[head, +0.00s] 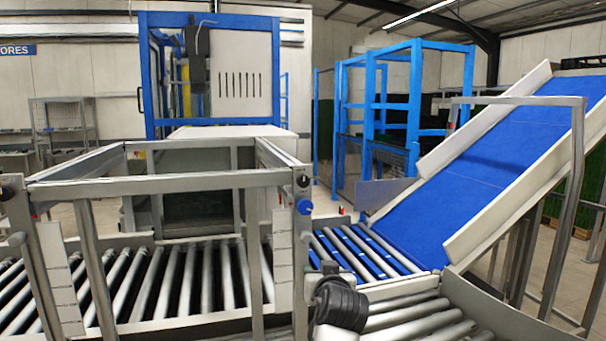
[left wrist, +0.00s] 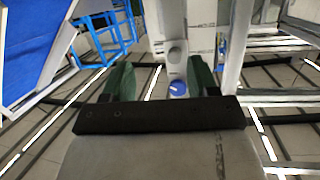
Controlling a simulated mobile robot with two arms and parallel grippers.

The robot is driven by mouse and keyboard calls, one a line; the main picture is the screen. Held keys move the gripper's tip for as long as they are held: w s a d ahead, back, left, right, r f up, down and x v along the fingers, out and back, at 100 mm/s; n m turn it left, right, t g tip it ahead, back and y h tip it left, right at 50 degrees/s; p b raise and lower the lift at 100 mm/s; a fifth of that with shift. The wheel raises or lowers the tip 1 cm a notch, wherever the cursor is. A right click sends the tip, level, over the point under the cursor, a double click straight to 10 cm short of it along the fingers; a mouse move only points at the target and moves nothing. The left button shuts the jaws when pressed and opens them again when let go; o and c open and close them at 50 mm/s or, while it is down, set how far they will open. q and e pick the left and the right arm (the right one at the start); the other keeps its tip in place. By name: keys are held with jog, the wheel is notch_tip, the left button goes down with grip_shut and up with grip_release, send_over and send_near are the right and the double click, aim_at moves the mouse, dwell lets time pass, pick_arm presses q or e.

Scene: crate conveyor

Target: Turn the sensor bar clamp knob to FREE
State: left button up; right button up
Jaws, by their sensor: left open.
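A blue knob (head: 304,207) sits on the right front post of the grey metal frame, below a small dark round fitting (head: 303,181). The knob also shows in the left wrist view (left wrist: 178,89), beside a pale upright post. My left gripper (left wrist: 161,68) has its two green fingers spread apart with nothing held. In that view the knob lies between the fingers in the picture; I cannot tell how far beyond them it is. A dark, rounded part of my arm stands low in the head view, below the knob. The knob's markings are too small to read. My right gripper is not in view.
The grey frame (head: 160,182) spans a roller conveyor (head: 180,283). To the right, a blue belt incline (head: 480,165) with pale side walls meets the rollers. A grey rail (head: 575,180) stands at the far right. Blue cage frames (head: 415,95) stand behind.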

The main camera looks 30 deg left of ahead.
aim_at(304, 181)
pick_arm(q)
notch_tip(304, 181, up, 18)
jog(key=a+n+y, duration=0.2)
jog(key=n+y, duration=0.2)
jog(key=p+x, duration=0.1)
jog(key=x, duration=0.2)
jog(key=p+x, duration=0.2)
jog(key=x, duration=0.1)
jog(key=p+x, duration=0.1)
jog(key=x, duration=0.2)
jog(key=shift+w+d+f, duration=0.1)
jog(key=shift+w+f, duration=0.1)
jog(key=shift+w, duration=0.35)
jog(key=shift+w+a+f+p, duration=0.15)
jog(key=shift+w+a+p, duration=0.15)
jog(key=shift+w+a, duration=0.15)
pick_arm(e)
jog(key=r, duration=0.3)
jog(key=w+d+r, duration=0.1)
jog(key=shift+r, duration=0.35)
pick_arm(q)
jog(key=c, duration=0.9)
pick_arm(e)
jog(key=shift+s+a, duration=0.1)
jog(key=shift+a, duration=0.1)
